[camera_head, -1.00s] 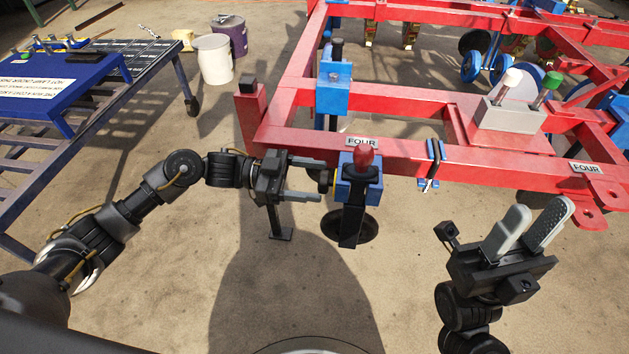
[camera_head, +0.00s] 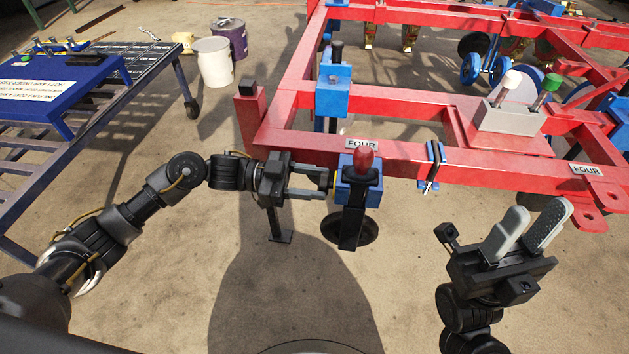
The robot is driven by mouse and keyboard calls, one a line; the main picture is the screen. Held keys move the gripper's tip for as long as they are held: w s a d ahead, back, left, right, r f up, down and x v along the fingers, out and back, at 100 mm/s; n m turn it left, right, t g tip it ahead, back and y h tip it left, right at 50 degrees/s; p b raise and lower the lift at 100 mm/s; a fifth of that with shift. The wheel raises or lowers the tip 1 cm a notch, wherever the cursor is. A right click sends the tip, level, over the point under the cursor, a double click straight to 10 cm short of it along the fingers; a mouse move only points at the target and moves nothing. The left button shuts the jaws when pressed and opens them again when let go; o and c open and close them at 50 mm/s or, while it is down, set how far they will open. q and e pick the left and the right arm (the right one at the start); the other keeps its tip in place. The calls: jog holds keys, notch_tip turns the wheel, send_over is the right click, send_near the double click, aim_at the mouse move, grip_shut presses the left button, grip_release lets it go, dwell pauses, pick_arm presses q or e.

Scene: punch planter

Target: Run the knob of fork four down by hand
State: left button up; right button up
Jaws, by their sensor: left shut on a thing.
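Fork four is a blue block (camera_head: 356,190) with a black shank on the near red beam, beside a FOUR label (camera_head: 362,144). A small yellowish knob (camera_head: 333,180) sits on the block's left side, mostly hidden by fingers. My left gripper (camera_head: 328,181) comes in level from the left and is shut on this knob, its fingers above and below it. My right gripper (camera_head: 528,222) is empty, with its fingers apart and pointing up, in front of the frame at the right.
The red frame (camera_head: 285,120) fills the upper right. It carries a grey box (camera_head: 507,117) with a white and a green knob, and a blue clamp (camera_head: 430,167). A blue table (camera_head: 45,98) stands at the left, with buckets (camera_head: 213,62) behind. The near floor is clear.

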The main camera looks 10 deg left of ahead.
pick_arm(q)
jog(key=shift+a+m+b, duration=0.1)
jog(key=shift+m+b, duration=0.6)
jog(key=shift+m, duration=2.5)
jog(key=o, duration=1)
jog(key=shift+a, duration=0.1)
jog(key=a+p, duration=0.1)
jog(key=a, duration=0.9)
jog(key=shift+a+p, duration=0.3)
jog(key=shift+p, duration=0.1)
